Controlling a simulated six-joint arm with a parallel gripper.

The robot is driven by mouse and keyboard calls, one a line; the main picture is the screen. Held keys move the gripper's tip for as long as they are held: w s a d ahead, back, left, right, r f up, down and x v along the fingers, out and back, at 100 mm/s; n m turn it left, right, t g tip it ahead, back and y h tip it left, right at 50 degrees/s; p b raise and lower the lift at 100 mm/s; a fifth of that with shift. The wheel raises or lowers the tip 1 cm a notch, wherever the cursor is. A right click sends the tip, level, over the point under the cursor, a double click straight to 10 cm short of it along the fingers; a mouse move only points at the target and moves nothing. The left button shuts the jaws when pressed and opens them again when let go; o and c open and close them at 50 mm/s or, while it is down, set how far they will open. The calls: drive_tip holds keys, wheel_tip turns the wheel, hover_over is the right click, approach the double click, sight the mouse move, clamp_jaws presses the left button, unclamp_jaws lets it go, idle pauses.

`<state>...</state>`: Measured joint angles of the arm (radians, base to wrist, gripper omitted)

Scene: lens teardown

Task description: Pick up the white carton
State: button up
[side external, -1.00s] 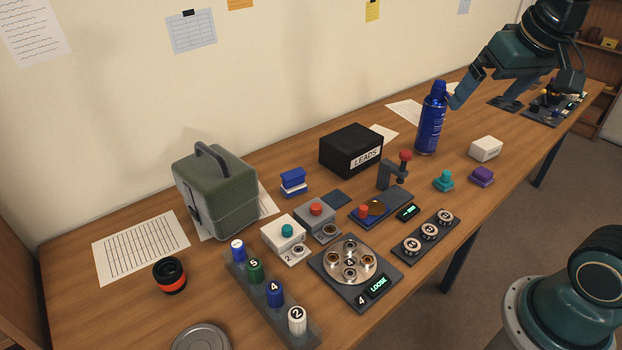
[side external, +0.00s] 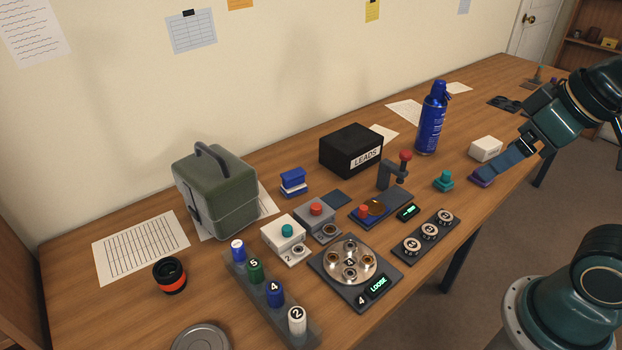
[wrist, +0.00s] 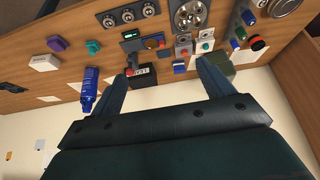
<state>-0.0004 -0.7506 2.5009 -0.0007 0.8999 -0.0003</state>
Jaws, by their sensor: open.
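The white carton (side external: 486,149) is a small white box with dark print on its front, lying on the right part of the bench. It also shows at the left of the wrist view (wrist: 44,62). My gripper (side external: 500,168) is open, with its blue fingers just right of and in front of the carton in the side view. The fingers partly cover the purple part (side external: 478,182) there. In the wrist view my gripper (wrist: 163,72) has its fingers spread wide with nothing held between them, and the carton lies well left of both.
A blue spray can (side external: 431,122) stands left of the carton. A teal part (side external: 443,181) and a black LEADS box (side external: 350,150) are farther left. Several fixtures and a numbered vial rack (side external: 270,300) fill the front left. Bench around the carton is mostly clear.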

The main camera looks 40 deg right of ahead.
drive_tip(key=w+d+r+m+g+h, duration=0.25)
drive_tip(key=w+d+m, duration=0.75)
drive_tip(key=w+d, duration=1.05)
drive_tip(key=m+g+h, duration=0.2)
drive_tip(key=m+g, duration=0.2)
drive_tip(key=m, duration=0.6)
hover_over(488, 142)
drive_tip(key=a, duration=0.5)
wheel_tip(488, 142, down, 19)
drive_tip(key=shift+w+x, duration=0.2)
drive_tip(key=shift+x, duration=1.25)
drive_tip(key=shift+w+x, duration=0.15)
drive_tip(key=shift+x, duration=1.3)
drive_tip(key=shift+w+x, duration=0.2)
drive_tip(key=shift+x, duration=1.3)
drive_tip(key=shift+a+f, duration=0.1)
drive_tip(key=shift+a, duration=0.1)
drive_tip(key=shift+f, duration=0.15)
